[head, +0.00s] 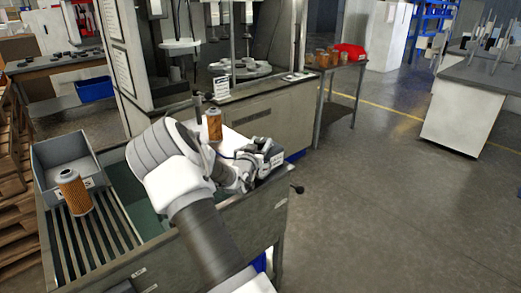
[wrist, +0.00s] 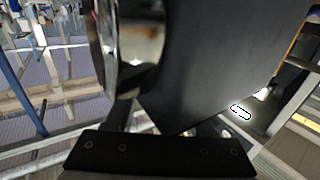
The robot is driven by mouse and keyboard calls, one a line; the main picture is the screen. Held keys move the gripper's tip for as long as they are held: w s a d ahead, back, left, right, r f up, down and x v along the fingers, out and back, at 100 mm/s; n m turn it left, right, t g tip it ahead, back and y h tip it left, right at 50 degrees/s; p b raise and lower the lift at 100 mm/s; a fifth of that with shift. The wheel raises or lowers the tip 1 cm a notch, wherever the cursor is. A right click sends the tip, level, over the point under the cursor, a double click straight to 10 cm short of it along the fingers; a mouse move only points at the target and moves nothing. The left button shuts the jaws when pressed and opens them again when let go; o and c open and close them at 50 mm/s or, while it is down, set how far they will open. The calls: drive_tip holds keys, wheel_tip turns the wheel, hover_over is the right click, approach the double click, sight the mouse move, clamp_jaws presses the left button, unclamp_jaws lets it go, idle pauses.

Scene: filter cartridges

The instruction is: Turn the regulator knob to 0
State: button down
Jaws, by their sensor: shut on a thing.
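My gripper (head: 246,172) is at the right end of the wash bench in the head view, against a dark box-shaped unit with a white label (head: 277,160). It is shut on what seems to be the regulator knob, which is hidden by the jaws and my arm. In the wrist view a large dark body (wrist: 220,60) fills the middle, very close to the camera. A round chrome-rimmed part (wrist: 108,45), perhaps a gauge, is left of it. The knob's scale and pointer cannot be read in either view.
An orange filter cartridge (head: 214,125) stands behind my wrist. Another cartridge (head: 74,192) stands by a grey bin (head: 60,152) at the slatted left end of the bench. A black ball-ended lever (head: 297,189) sticks out at the right. The floor to the right is clear.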

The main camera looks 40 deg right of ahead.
drive_tip(key=n+t+y+b, duration=0.2)
drive_tip(key=b, duration=0.1)
drive_tip(key=n+t+y+b, duration=0.1)
drive_tip(key=t+y, duration=0.1)
drive_tip(key=shift+s+d+f+n, duration=0.1)
drive_tip(key=shift+f+n, duration=0.15)
drive_tip(key=shift+n, duration=0.15)
drive_tip(key=n+t+y+b, duration=0.2)
drive_tip(key=y, duration=0.2)
drive_tip(key=shift+r+n, duration=0.1)
drive_tip(key=shift+n, duration=0.3)
drive_tip(key=n+t+y, duration=0.1)
drive_tip(key=n+y, duration=0.2)
drive_tip(key=y, duration=0.2)
drive_tip(key=shift+r, duration=0.15)
drive_tip(key=shift+a+n+y+p, duration=0.1)
drive_tip(key=shift+n+y+p, duration=0.5)
drive_tip(key=shift+n+y, duration=0.7)
drive_tip(key=shift+a+n+y+p, duration=0.1)
drive_tip(key=shift+n+y+p, duration=0.6)
drive_tip(key=shift+y, duration=1.1)
drive_tip(key=shift+n+y, duration=0.3)
drive_tip(key=shift+c, duration=1.3)
unclamp_jaws()
